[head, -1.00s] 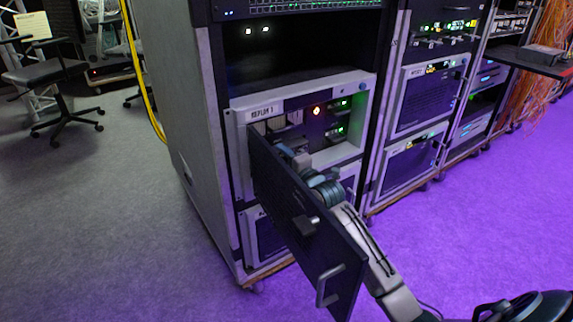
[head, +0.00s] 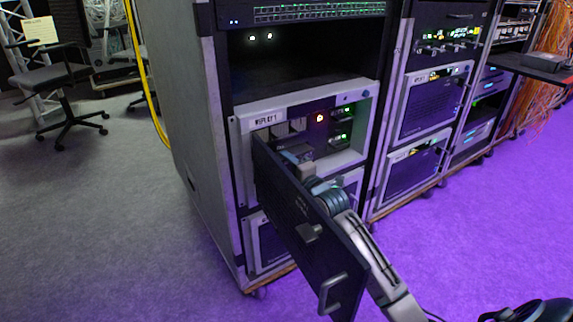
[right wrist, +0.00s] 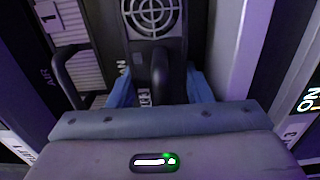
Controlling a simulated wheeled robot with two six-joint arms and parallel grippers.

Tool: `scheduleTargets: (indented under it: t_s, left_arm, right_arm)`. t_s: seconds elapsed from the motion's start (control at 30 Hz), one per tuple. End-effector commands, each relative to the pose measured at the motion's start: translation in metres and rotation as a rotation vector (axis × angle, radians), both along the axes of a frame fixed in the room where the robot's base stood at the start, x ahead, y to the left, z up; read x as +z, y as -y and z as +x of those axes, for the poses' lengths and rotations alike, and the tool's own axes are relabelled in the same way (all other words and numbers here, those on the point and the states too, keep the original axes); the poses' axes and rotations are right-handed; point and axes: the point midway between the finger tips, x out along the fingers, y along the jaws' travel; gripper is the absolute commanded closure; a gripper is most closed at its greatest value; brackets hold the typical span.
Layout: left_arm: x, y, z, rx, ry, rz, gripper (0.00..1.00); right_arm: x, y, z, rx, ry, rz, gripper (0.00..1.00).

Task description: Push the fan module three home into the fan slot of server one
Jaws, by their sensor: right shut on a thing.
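Server one (head: 243,150), labelled REPLAY 1, sits in the rack with its dark front door (head: 305,220) swung open towards me. My right gripper (head: 298,163) is inside the opening, partly hidden by the door. In the right wrist view my right gripper (right wrist: 160,88) has its blue fingers closed on the black handle of the fan module (right wrist: 152,16), which shows a round grille. The module's number is not readable. The fan slot is hidden behind the module, and how deep the module sits cannot be told. My left gripper is not in view.
In the right wrist view, a neighbouring unit with a black handle (right wrist: 65,80) stands close on the left, and a pale wall (right wrist: 228,45) on the right. A red light (head: 320,118) glows inside the server. The floor (head: 480,245) at the right is clear.

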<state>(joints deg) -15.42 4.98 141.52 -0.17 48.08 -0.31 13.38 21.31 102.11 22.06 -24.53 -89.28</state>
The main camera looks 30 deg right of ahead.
Motion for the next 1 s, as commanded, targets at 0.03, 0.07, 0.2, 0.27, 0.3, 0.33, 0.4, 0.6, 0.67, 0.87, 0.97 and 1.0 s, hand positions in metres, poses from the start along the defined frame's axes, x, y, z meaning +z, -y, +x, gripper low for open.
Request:
scheduleTargets:
  t_s: [0.03,0.07,0.2,0.27,0.3,0.33,0.4,0.6,0.67,0.87,0.97,1.0]
  left_arm:
    - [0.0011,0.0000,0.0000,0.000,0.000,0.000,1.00]
    - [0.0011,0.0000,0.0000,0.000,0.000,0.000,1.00]
    - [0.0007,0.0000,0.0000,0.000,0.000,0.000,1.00]
    - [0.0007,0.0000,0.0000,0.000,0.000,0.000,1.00]
    - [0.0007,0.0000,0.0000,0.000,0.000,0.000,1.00]
    - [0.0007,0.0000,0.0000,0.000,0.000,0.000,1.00]
    - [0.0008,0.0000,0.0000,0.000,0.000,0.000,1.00]
    - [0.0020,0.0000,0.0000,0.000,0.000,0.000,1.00]
    - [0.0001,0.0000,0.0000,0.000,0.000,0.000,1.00]
    - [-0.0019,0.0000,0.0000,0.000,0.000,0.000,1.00]
    - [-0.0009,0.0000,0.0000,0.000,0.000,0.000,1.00]
    - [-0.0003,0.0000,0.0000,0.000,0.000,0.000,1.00]
  right_arm:
    - [0.0029,-0.0002,-0.0006,0.001,0.005,-0.001,1.00]
    - [0.0027,-0.0001,-0.0007,0.001,0.005,-0.001,1.00]
    - [0.0024,-0.0002,-0.0007,0.001,0.005,-0.001,1.00]
    - [0.0023,-0.0002,-0.0007,0.001,0.005,0.000,1.00]
    - [0.0023,-0.0002,-0.0007,0.001,0.005,0.000,1.00]
    - [0.0023,-0.0002,-0.0007,0.001,0.005,0.000,1.00]
    - [0.0023,-0.0002,-0.0007,0.001,0.005,0.000,1.00]
    - [0.0029,-0.0005,0.0000,0.001,0.005,0.000,1.00]
    - [0.0021,-0.0006,0.0017,0.001,0.005,0.001,1.00]
    - [0.0027,-0.0009,0.0071,0.000,0.004,0.000,1.00]
    - [0.0030,-0.0007,0.0061,0.000,0.004,0.000,1.00]
    - [0.0031,-0.0006,0.0054,0.000,0.004,0.000,1.00]
